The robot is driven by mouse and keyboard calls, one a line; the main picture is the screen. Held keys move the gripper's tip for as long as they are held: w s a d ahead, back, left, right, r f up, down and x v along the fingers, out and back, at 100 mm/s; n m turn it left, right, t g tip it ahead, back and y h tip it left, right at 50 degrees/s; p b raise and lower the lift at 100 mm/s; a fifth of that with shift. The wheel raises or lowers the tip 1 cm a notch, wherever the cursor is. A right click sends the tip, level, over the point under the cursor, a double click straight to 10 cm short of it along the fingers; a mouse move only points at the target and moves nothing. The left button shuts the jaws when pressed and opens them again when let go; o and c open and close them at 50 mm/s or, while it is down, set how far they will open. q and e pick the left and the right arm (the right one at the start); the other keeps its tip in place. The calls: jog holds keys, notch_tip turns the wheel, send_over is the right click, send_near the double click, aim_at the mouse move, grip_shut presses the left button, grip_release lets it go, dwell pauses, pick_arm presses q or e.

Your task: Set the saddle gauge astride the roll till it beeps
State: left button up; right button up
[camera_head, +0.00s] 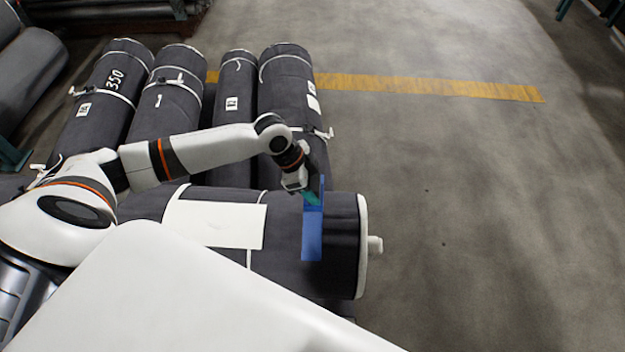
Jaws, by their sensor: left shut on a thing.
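The near grey roll (283,230) lies crosswise in front of the other rolls, its right end showing a white rim and a pale core stub. A white label sheet is on its top. The blue saddle gauge (312,238) is at the roll's right part, its blue plate lying over the near side in the picture. My left gripper (308,193) is shut on the gauge at a teal part near its top. I cannot tell whether the gauge touches the roll or sits fully astride it. The gauge's far side is hidden. My right gripper is out of view.
Several strapped grey rolls (284,95) lie side by side behind the near roll, one marked 350. Another roll (28,65) lies at the far left. Open concrete floor with a yellow line (430,87) is on the right. A white surface covers the lower left.

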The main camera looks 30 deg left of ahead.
pick_arm(q)
notch_tip(320, 180, down, 3)
jog(key=shift+r+b, duration=0.1)
jog(key=shift+b, duration=0.55)
jog(key=shift+f+b, duration=0.75)
jog(key=shift+f, duration=1.05)
jog(key=shift+f+b, duration=0.3)
jog(key=shift+f, duration=0.25)
jog(key=o, duration=1.8)
jog(key=shift+c, duration=0.2)
jog(key=v, duration=1.2)
